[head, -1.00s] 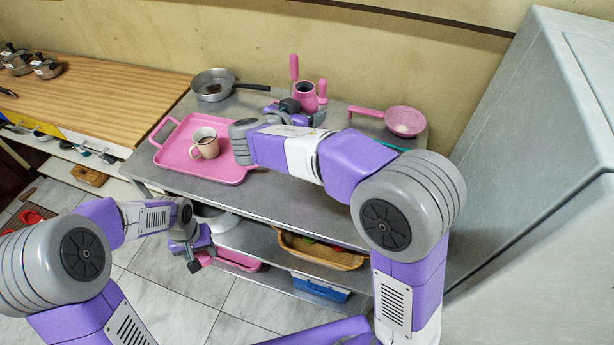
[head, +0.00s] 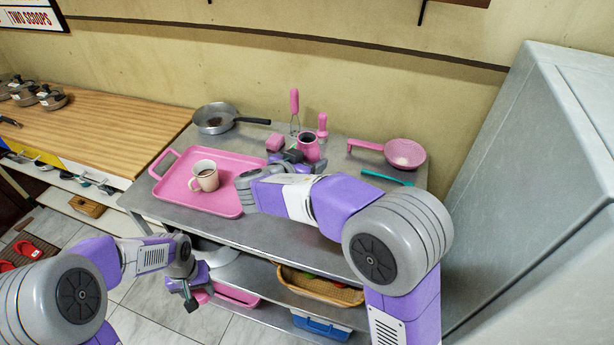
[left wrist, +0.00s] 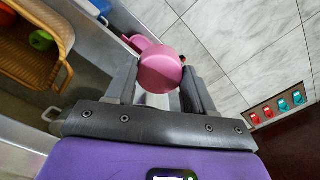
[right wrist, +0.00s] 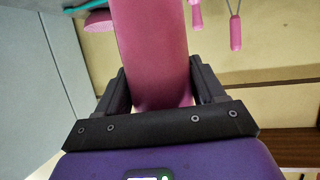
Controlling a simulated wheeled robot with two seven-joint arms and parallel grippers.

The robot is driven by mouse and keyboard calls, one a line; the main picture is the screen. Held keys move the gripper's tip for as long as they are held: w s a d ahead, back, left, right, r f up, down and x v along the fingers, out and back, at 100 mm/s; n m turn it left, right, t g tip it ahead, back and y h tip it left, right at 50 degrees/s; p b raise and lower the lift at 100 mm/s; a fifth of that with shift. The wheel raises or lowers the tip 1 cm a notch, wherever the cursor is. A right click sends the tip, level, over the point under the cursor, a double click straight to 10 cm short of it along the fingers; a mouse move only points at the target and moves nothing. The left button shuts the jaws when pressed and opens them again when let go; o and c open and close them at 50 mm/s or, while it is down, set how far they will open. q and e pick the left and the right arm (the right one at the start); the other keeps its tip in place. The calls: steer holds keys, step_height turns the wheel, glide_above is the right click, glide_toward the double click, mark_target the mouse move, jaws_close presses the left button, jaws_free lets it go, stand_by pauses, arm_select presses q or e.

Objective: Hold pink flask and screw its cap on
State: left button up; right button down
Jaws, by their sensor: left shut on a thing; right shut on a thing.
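The pink flask (head: 309,148) is upright at the rear of the metal table, its dark mouth open at the top. My right gripper (head: 295,157) is shut on its side; the right wrist view shows the flask's pink body (right wrist: 152,50) between the fingers. My left gripper (head: 188,296) is low in front of the table, well apart from the flask. It is shut on a round pink piece (left wrist: 160,73), which looks like the cap. In the head view this piece is a small pink patch (head: 203,297) beside the fingers.
A pink tray (head: 222,208) with a mug (head: 204,176) lies at the table's left. A wicker basket (head: 320,286) is on the lower shelf.

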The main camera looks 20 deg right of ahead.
arm_select(q)
steer(key=shift+f+b, duration=0.5)
steer(key=shift+b, duration=0.05)
arm_select(e)
steer(key=shift+f, duration=2.45)
arm_select(q)
steer(key=shift+f, duration=0.1)
steer(key=shift+f, duration=0.15)
arm_select(e)
steer(key=shift+f, duration=0.15)
arm_select(q)
steer(key=shift+f+b, duration=0.1)
steer(key=shift+b, duration=0.2)
arm_select(e)
steer(key=c, duration=0.6)
jaws_free()
steer(key=o, duration=0.5)
arm_select(q)
steer(key=shift+r, duration=0.2)
